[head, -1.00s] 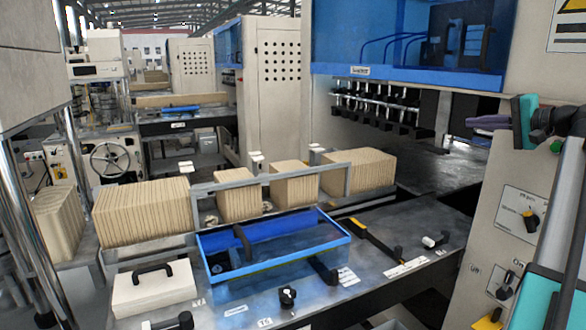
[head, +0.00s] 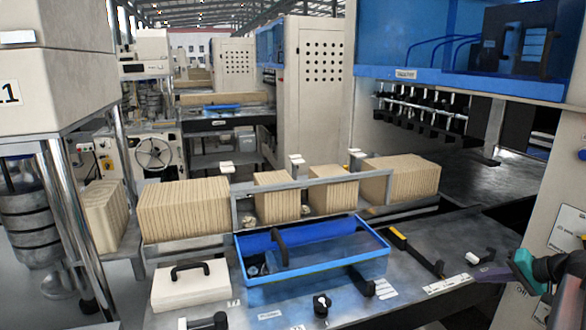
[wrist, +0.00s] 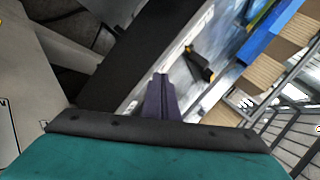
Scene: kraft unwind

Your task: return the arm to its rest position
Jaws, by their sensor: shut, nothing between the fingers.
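My gripper (head: 491,273) is at the lower right of the head view, over the right end of the metal worktop. It has purple-grey fingers on a teal and black body. The fingers are closed together with nothing between them. In the wrist view the shut fingers (wrist: 160,97) point up from the dark edge of the teal body. They appear apart from the worktop's objects, though the gap to the surface is hard to judge. Most of my arm is outside the head view.
The worktop (head: 405,305) carries a blue tray (head: 312,276), a white box with a black handle (head: 190,284), a black-and-yellow bar (head: 415,252) and small knobs. A pale control panel (head: 565,230) rises close behind my gripper.

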